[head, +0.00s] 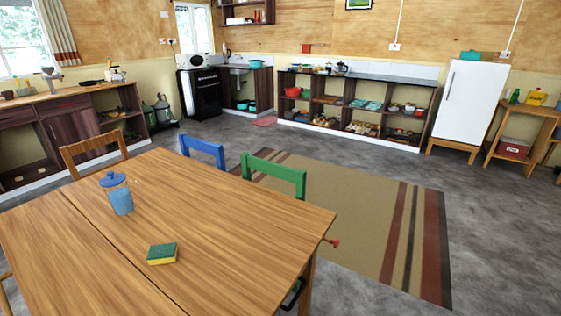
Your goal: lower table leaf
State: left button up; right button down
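The wooden table (215,225) fills the lower left of the head view, with its top level. A dark seam runs across the top and divides off a section at the left (70,255), which lies flush with the rest. A small red knob (334,243) on a thin rod sticks out beneath the right edge. The table's underside and most of its legs are hidden. Neither of my grippers is in view.
On the table are a blue jar (121,202), a blue lid (112,179) by its top, and a green-yellow sponge (162,253). Blue (203,149), green (275,173) and wooden (93,149) chairs stand along the far side.

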aim_at(61, 264)
jog(key=u, duration=1.65)
